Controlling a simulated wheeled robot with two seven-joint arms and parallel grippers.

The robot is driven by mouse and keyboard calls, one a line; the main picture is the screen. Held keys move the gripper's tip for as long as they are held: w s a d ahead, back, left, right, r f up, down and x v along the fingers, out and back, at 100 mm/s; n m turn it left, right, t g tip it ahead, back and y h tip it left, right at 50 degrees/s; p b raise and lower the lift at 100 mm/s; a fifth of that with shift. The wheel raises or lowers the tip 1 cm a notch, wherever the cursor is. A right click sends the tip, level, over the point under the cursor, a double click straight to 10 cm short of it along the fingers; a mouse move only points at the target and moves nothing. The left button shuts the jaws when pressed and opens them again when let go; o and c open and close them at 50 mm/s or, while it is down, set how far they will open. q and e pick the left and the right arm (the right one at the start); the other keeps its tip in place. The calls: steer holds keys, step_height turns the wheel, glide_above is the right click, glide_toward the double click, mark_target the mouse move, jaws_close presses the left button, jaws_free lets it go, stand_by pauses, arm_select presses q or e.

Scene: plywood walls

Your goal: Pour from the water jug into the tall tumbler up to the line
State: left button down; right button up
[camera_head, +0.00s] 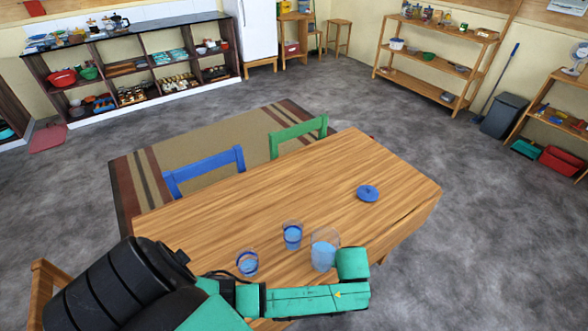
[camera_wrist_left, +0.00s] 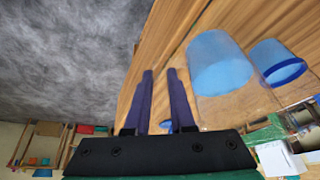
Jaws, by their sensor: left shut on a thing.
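The clear water jug (camera_head: 325,252) with pale blue water stands upright near the table's front edge; it also shows in the wrist view (camera_wrist_left: 220,65). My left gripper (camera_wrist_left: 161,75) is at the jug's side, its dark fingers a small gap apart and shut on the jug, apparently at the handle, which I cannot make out. Two clear tumblers hold blue liquid and carry dark blue bands: one (camera_head: 292,236) just left of the jug, the other (camera_head: 247,263) further left, near my arm. I cannot tell which is the tall tumbler. My right gripper is out of view.
A blue round lid-like disc (camera_head: 368,193) lies on the wooden table (camera_head: 230,215), beyond the jug. A blue chair (camera_head: 205,170) and a green chair (camera_head: 298,135) stand at the far side. The tabletop's middle is clear.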

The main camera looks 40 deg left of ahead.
arm_select(q)
steer(key=shift+a, duration=0.15)
steer(key=shift+f, duration=0.1)
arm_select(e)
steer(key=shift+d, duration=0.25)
